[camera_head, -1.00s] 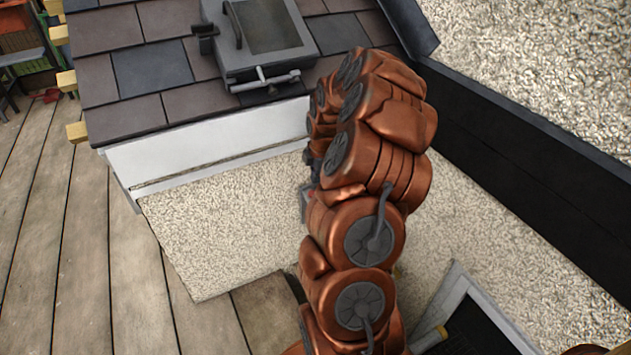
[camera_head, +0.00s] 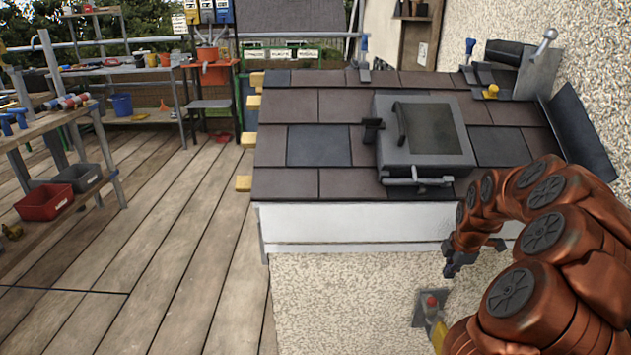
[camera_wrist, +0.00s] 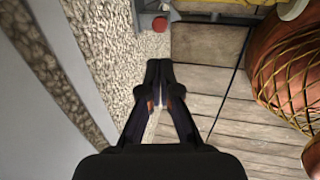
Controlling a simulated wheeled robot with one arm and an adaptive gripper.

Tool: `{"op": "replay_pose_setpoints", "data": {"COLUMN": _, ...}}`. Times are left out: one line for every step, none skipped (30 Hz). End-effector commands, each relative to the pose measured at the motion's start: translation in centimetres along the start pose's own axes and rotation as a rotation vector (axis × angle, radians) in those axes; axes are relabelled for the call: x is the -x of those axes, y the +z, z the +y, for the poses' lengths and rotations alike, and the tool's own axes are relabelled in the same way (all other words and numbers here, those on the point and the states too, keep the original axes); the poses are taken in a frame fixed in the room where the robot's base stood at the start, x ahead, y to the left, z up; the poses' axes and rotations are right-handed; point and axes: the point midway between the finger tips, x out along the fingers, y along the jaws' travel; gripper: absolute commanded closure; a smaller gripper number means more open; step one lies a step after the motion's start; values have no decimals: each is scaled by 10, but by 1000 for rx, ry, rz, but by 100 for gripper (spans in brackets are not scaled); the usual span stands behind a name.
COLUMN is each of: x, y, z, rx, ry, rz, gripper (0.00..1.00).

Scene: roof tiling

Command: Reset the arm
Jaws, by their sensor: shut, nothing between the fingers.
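My copper arm (camera_head: 540,240) comes in from the lower right of the head view and bends over in front of the tiled roof. My gripper (camera_head: 452,270) hangs at its end, in front of the pebbled wall below the roof's white edge. In the wrist view my gripper (camera_wrist: 160,68) shows its two dark fingers brought together at the tips, with nothing between them. The wooden deck and the pebbled wall lie beyond the fingertips.
The roof (camera_head: 280,185) has brown and dark tiles and a skylight (camera_head: 425,135). A grey box with a red knob (camera_head: 431,302) is below my gripper. A workbench (camera_head: 70,120) with red and grey bins stands left. The wooden deck (camera_head: 160,260) between is clear.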

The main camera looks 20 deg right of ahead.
Motion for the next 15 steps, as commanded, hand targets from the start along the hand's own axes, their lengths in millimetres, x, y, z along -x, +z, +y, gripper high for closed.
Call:
{"op": "replay_pose_setpoints", "data": {"x": 0, "y": 0, "z": 0, "rx": 0, "ry": 0, "rz": 0, "gripper": 100}}
{"op": "replay_pose_setpoints", "data": {"x": 2, "y": -1, "z": 0, "rx": -1, "ry": 0, "rz": 1, "gripper": 100}}
{"op": "replay_pose_setpoints", "data": {"x": 5, "y": -4, "z": 1, "rx": -3, "ry": -1, "rz": 2, "gripper": 100}}
{"op": "replay_pose_setpoints", "data": {"x": 10, "y": -8, "z": 1, "rx": -7, "ry": -1, "rz": 5, "gripper": 100}}
{"op": "replay_pose_setpoints", "data": {"x": 16, "y": -13, "z": 2, "rx": -13, "ry": -2, "rz": 8, "gripper": 100}}
{"op": "replay_pose_setpoints", "data": {"x": 26, "y": -22, "z": 3, "rx": -23, "ry": -5, "rz": 13, "gripper": 100}}
{"op": "replay_pose_setpoints", "data": {"x": 36, "y": -30, "z": 3, "rx": -34, "ry": -8, "rz": 18, "gripper": 100}}
{"op": "replay_pose_setpoints", "data": {"x": 46, "y": -40, "z": 3, "rx": -47, "ry": -13, "rz": 24, "gripper": 100}}
{"op": "replay_pose_setpoints", "data": {"x": 62, "y": -56, "z": 2, "rx": -67, "ry": -22, "rz": 33, "gripper": 100}}
{"op": "replay_pose_setpoints", "data": {"x": 76, "y": -69, "z": 1, "rx": -84, "ry": -29, "rz": 38, "gripper": 100}}
{"op": "replay_pose_setpoints", "data": {"x": 90, "y": -82, "z": -1, "rx": -104, "ry": -35, "rz": 43, "gripper": 100}}
{"op": "replay_pose_setpoints", "data": {"x": 109, "y": -99, "z": -5, "rx": -132, "ry": -46, "rz": 50, "gripper": 100}}
{"op": "replay_pose_setpoints", "data": {"x": 122, "y": -110, "z": -8, "rx": -156, "ry": -56, "rz": 53, "gripper": 100}}
{"op": "replay_pose_setpoints", "data": {"x": 135, "y": -122, "z": -12, "rx": -178, "ry": -66, "rz": 55, "gripper": 100}}
{"op": "replay_pose_setpoints", "data": {"x": 152, "y": -137, "z": -20, "rx": -208, "ry": -81, "rz": 56, "gripper": 100}}
